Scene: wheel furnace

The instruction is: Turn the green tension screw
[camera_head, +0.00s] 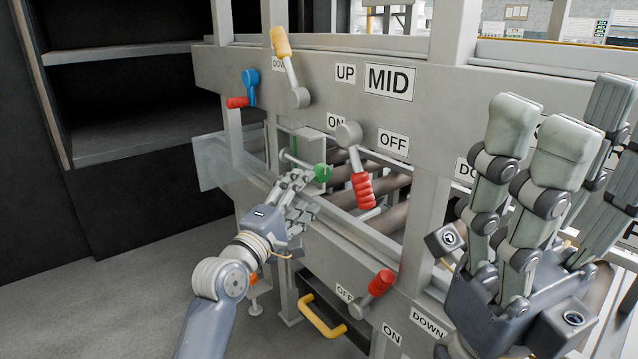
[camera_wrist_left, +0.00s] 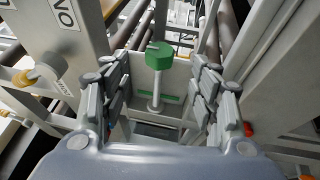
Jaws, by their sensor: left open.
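The green tension screw (camera_head: 322,173) is a round green knob on a light metal rod, inside the opening of the grey machine frame. In the left wrist view the green head (camera_wrist_left: 160,57) sits between the two finger groups of my left gripper, with its rod (camera_wrist_left: 155,95) running toward me. My left gripper (camera_head: 298,186) is open, its fingers apart on either side of the screw with visible gaps, not closed on it. My right gripper (camera_head: 560,150) is large in the right foreground, its fingers raised and spread, holding nothing visible.
A red-handled lever (camera_head: 362,185) hangs just right of the screw. A yellow lever (camera_head: 281,42), a blue valve handle (camera_head: 250,80) and a lower red lever (camera_head: 380,282) are on the frame. A clear panel (camera_head: 220,160) stands left of the screw. Rollers lie behind it.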

